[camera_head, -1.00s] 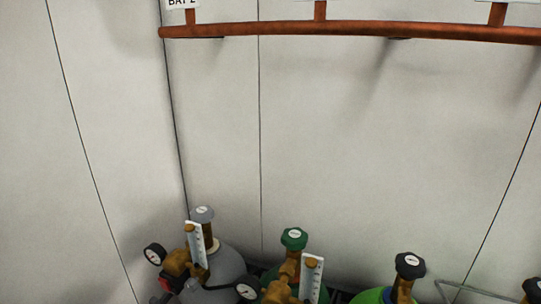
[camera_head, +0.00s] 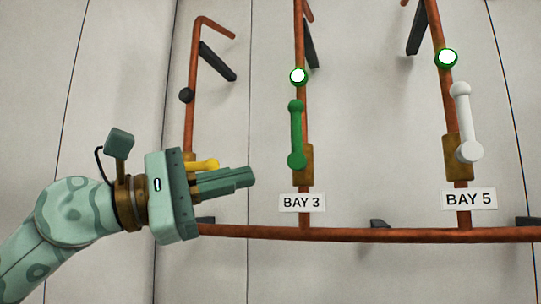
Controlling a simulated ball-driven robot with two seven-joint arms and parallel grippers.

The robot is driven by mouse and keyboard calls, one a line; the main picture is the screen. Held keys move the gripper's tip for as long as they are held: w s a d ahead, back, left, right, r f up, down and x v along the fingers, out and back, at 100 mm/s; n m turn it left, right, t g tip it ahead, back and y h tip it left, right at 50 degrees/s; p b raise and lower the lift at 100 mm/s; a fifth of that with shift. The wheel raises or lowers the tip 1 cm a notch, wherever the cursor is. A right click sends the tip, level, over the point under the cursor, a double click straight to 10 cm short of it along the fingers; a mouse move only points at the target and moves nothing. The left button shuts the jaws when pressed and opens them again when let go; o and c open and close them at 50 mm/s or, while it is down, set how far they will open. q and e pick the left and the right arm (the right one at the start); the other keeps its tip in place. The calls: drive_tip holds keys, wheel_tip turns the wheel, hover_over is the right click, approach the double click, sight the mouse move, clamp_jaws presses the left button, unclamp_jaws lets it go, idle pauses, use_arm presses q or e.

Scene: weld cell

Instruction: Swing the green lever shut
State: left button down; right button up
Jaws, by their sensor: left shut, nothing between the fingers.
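The green lever (camera_head: 296,133) sits on a brass valve body (camera_head: 307,166) on the copper pipe over the BAY 3 label (camera_head: 302,202). It points up, roughly in line with the pipe. My left gripper (camera_head: 252,177) is to the left of the lever's lower end and apart from it in the picture. Its fingers point right, are shut together and hold nothing. The depth gap between fingers and lever is hard to tell. My right gripper is not in view.
A yellow lever (camera_head: 207,164) shows just behind my left gripper, partly hidden. A white lever (camera_head: 463,120) stands upright above the BAY 5 label (camera_head: 469,199). A horizontal copper pipe (camera_head: 370,235) runs below. The wall between BAY 3 and BAY 5 is clear.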

use_arm(q)
drive_tip(key=s+a+r+m+t+y, duration=0.25)
drive_tip(key=a+r+t+y, duration=0.35)
drive_tip(key=r, duration=0.3)
drive_tip(key=g+p, duration=0.1)
drive_tip(key=p, duration=0.4)
approach(297, 135)
drive_tip(key=shift+w+d+r, duration=0.9)
drive_tip(key=shift+w+d, duration=1.05)
drive_tip(key=shift+w, duration=0.9)
drive_tip(key=shift+a, duration=0.1)
